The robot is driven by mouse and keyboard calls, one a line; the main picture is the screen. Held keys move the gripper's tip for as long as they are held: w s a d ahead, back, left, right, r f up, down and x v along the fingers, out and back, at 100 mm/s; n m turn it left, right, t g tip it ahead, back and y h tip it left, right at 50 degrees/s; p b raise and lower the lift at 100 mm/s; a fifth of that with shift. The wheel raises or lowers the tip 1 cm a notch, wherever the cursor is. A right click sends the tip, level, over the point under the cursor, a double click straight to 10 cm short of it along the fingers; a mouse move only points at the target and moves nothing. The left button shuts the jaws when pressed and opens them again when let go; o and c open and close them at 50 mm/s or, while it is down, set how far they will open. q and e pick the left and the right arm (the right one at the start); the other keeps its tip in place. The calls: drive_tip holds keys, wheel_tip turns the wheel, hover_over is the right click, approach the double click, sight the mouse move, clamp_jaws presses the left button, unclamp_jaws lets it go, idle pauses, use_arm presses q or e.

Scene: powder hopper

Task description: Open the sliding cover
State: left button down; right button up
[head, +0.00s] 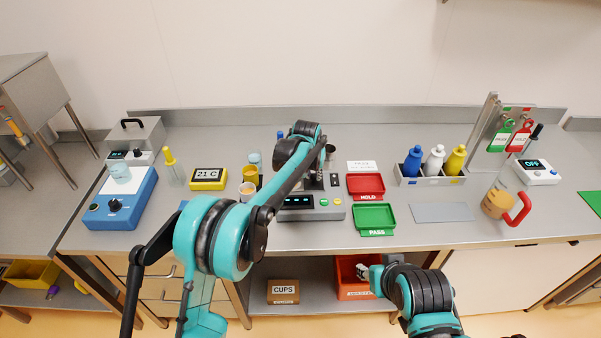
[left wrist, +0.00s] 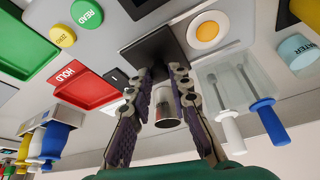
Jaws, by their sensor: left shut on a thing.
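My left arm reaches over the scale (head: 297,216) on the bench in the head view. My left gripper (left wrist: 163,72) points at a dark flat plate (left wrist: 152,48) in the left wrist view, its fingertips closed on the plate's near end. The plate appears to be the sliding cover; the arm hides most of that spot in the head view. A small cup (left wrist: 168,108) shows between the fingers, beyond the tips.
The red HOLD tray (head: 366,185) and green PASS tray (head: 374,217) lie right of the scale. A cup of amber contents (left wrist: 208,30) and a holder with blue and white handled tools (left wrist: 240,85) stand close to the gripper. The grey mat (head: 441,212) is bare.

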use_arm(q)
drive_tip(key=c, duration=1.4)
unclamp_jaws()
drive_tip(key=v, duration=1.2)
